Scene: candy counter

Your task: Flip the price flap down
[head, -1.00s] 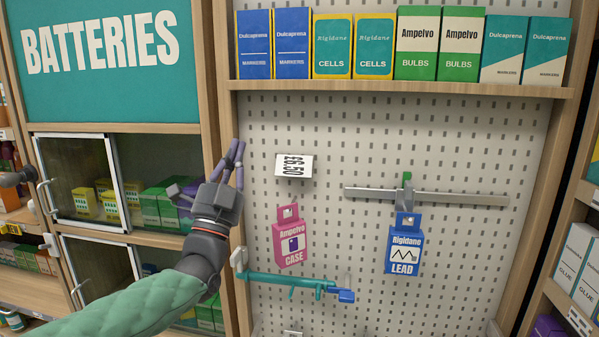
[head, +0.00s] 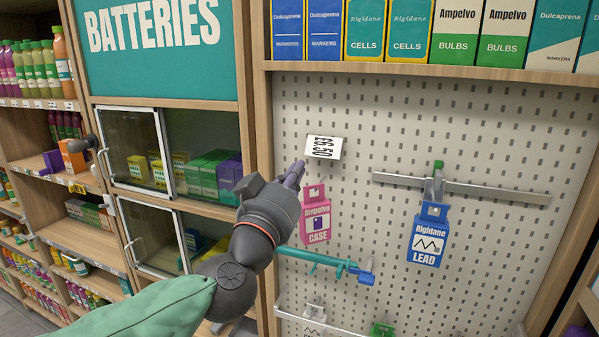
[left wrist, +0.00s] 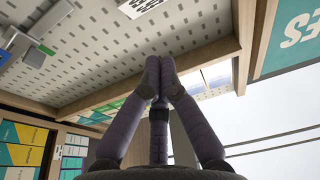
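The price flap (head: 323,147) is a small white card with a dark "£6.50", tilted out from the pegboard above the pink Ampelvo case (head: 315,220). Its printed text runs at a slant. A white card edge with dark print (left wrist: 246,16), likely the flap, is cut off at the top of the left wrist view. My left gripper (head: 296,172) is just below and left of the flap, apart from it as far as I can tell. Its fingertips (left wrist: 160,62) meet in the left wrist view, with nothing seen between them. My right gripper is not in view.
A teal hook arm (head: 318,259) with a blue end sticks out below the pink case. A blue Rigidane LEAD pack (head: 428,238) hangs from a metal bar (head: 480,189) at right. A boxed shelf (head: 430,70) is above; glass-door cabinets (head: 135,150) are at left.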

